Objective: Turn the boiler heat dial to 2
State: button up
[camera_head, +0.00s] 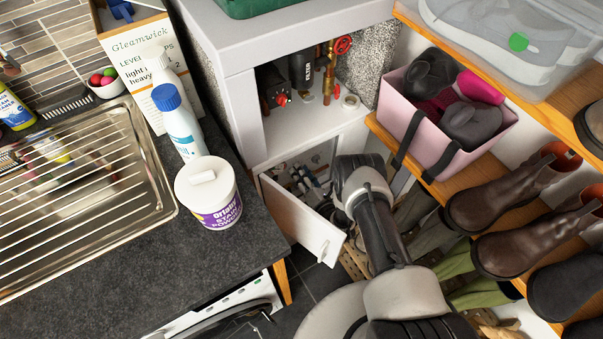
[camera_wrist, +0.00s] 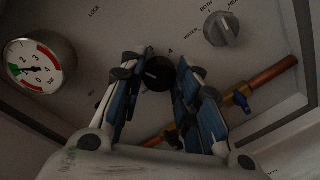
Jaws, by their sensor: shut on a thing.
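The dark heat dial (camera_wrist: 157,74) sits on the boiler's grey panel in the middle of the wrist view. My gripper (camera_wrist: 157,66) has its blue-padded fingers on either side of this dial and is shut on it. A printed 4 shows just above the dial. The dial's pointer and most of its other marks are too dark or covered to read. In the head view, my arm reaches into the low white cupboard, and the dial cannot be made out there.
A pressure gauge (camera_wrist: 38,66) is left of the dial, and a grey selector knob (camera_wrist: 222,30) is upper right. A copper pipe (camera_wrist: 272,72) with blue-handled valves runs close below. The open cupboard door (camera_head: 300,220) and a pink boot bin (camera_head: 433,150) flank my arm.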

jog(key=o, duration=1.1)
jog(key=shift+c, duration=0.2)
jog(key=shift+m, duration=0.3)
